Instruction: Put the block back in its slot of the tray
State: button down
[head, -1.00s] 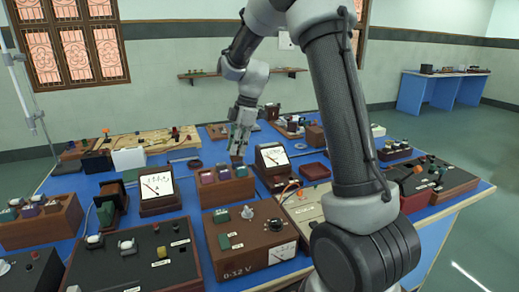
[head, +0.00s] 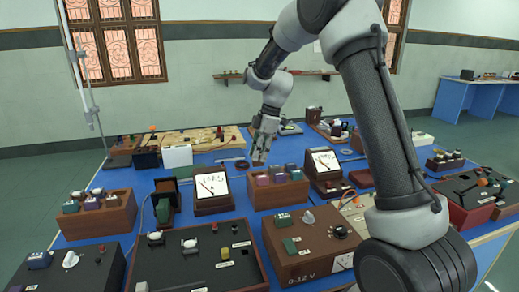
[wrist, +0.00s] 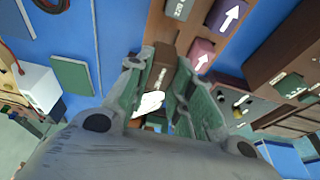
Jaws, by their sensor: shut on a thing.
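My gripper (head: 262,152) is shut on a dark brown block (head: 257,162), held in the air near the back left of a wooden tray (head: 262,200). In the wrist view the block (wrist: 161,72) sits between the green-grey fingers of my gripper (wrist: 160,85), with a white arrow mark on it. The tray (wrist: 190,48) is above it in that view. It holds a grey block (wrist: 180,8), a purple block (wrist: 228,15) and a pink block (wrist: 200,54). I cannot make out the empty slot clearly.
Meters with white dials (head: 212,188) (head: 325,165) stand on both sides of the tray. A brown 0-12 V box (head: 310,243) is in front of it. Another wooden block tray (head: 97,220) stands at the left. Blue bench top shows behind the tray.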

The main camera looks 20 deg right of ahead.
aim_at(259, 165)
jog(key=shift+f, duration=2.5)
jog(key=c, duration=1.2)
grip_release()
jog(key=shift+o, duration=0.2)
jog(key=v, duration=1.2)
